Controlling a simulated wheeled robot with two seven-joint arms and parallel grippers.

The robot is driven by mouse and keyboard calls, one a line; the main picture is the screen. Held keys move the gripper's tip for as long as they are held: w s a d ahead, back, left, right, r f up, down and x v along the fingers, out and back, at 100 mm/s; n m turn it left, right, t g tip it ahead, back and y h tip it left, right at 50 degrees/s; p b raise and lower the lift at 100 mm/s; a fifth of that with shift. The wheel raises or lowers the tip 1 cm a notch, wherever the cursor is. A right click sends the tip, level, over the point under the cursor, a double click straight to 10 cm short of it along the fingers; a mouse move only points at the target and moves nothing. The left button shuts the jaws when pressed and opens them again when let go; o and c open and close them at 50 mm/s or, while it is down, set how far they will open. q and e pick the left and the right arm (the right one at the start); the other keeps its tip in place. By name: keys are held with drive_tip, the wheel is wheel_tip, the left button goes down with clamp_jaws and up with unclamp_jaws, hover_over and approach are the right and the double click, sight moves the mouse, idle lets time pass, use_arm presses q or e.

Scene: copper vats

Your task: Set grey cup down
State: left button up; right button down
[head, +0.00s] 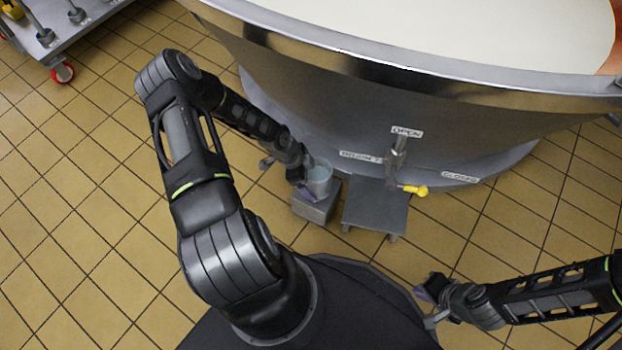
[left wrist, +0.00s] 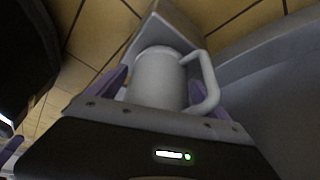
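The grey cup (head: 319,181) stands upright at my left gripper (head: 310,178), above or on a small grey block (head: 315,205); I cannot tell whether its base touches. The cup looks pale inside. In the left wrist view the grey cup (left wrist: 157,80) sits between the purple fingers, with its handle to the right. My left gripper (left wrist: 165,100) looks shut on the cup. My right gripper (head: 430,305) is at the lower right, empty, with its fingers apart.
A large metal vat (head: 400,110) with pale contents stands behind the cup. Its tap (head: 396,160) with a yellow handle (head: 415,190) hangs over a low grey stool (head: 376,208), right of the block. A wheeled cart (head: 50,35) is at the upper left. Tiled floor is clear at left.

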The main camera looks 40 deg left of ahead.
use_arm(q)
drive_tip(key=shift+o, duration=0.6)
drive_tip(key=shift+r, duration=0.1)
drive_tip(key=shift+r, duration=0.15)
drive_tip(key=p+v, duration=0.5)
drive_tip(key=v, duration=0.7)
